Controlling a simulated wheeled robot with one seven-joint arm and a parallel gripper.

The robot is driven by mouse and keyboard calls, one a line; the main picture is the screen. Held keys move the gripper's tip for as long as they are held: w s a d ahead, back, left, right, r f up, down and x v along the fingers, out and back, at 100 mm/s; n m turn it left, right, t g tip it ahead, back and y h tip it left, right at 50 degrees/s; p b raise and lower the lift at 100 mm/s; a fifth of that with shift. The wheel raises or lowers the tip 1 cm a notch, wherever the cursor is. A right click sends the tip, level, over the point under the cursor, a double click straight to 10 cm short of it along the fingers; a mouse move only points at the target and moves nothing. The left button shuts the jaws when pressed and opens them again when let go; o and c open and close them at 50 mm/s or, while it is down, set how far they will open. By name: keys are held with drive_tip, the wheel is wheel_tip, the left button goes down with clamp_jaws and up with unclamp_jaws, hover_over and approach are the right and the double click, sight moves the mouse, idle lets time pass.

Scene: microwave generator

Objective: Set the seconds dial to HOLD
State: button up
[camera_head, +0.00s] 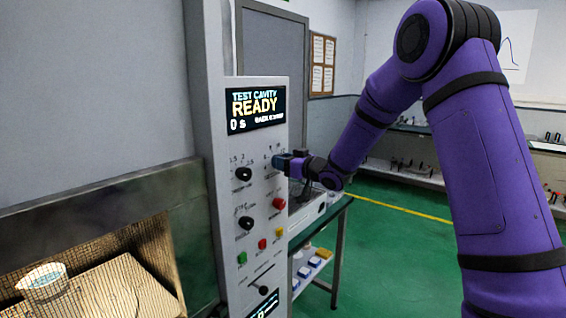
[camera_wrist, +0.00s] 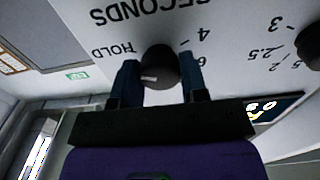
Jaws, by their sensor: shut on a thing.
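The seconds dial (camera_wrist: 161,62) is a dark round knob on the pale control panel, seen upside down in the wrist view. The HOLD label (camera_wrist: 111,50) is printed left of it, and the numbers 4 and 6 are on its right. A short white mark shows on the lower left of the knob; its exact heading is hard to tell. My gripper (camera_wrist: 158,70) is shut on the dial, one blue finger on each side. In the head view my gripper (camera_head: 280,161) is against the panel's right edge and hides the dial.
The panel's display (camera_head: 256,107) reads READY and 0 s. Another dark dial (camera_head: 243,174) is to the left, with a second (camera_head: 246,223) below it. A red button (camera_head: 279,203) sits below my gripper. A mesh window (camera_head: 100,275) shows a cup inside the cavity.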

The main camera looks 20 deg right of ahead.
drive_tip(key=shift+f, duration=0.1)
drive_tip(key=o, duration=0.9)
drive_tip(key=shift+o, duration=0.2)
drive_tip(key=shift+s+d, duration=0.1)
drive_tip(key=v, duration=1)
drive_tip(key=shift+s+d, duration=0.15)
drive_tip(key=shift+s, duration=0.1)
